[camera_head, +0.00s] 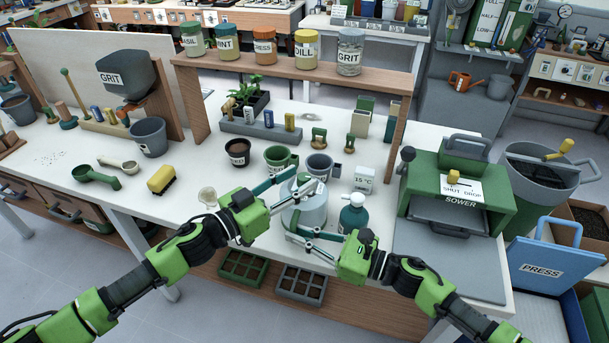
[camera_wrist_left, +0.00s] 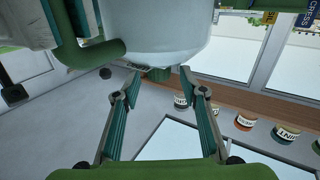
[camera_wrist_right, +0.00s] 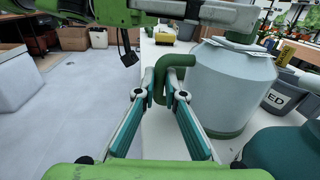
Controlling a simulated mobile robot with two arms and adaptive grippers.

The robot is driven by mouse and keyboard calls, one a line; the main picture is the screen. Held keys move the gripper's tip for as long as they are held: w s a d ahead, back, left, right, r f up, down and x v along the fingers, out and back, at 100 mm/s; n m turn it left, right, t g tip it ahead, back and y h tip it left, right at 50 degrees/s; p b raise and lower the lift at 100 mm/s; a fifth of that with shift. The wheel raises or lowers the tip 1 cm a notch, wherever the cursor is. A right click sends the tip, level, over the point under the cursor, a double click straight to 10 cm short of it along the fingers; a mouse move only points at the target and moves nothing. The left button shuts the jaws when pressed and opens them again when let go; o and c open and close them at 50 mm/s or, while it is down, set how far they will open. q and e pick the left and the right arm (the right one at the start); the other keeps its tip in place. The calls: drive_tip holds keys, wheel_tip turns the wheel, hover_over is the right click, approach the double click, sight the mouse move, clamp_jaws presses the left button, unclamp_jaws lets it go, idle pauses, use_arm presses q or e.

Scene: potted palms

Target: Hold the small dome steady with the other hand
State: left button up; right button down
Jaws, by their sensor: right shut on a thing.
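The small dome (camera_head: 308,215), a pale translucent cover, stands near the front edge of the white bench between my grippers. In the right wrist view the dome (camera_wrist_right: 232,88) looks upright, with a green base rim and a green side handle (camera_wrist_right: 175,62). My right gripper (camera_wrist_right: 160,92) is shut on that handle; in the head view it (camera_head: 300,238) comes from the right. My left gripper (camera_head: 292,186) is at the dome's top with its fingers apart.
A teal pump bottle (camera_head: 353,215) stands close right of the dome, beside a small white label box (camera_head: 364,179). Grey (camera_head: 320,168) and green (camera_head: 280,159) pots stand behind. A yellow brush (camera_head: 161,180) lies left; the green sower (camera_head: 457,190) is at right.

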use_arm(q)
drive_tip(key=shift+x, duration=1.45)
clamp_jaws()
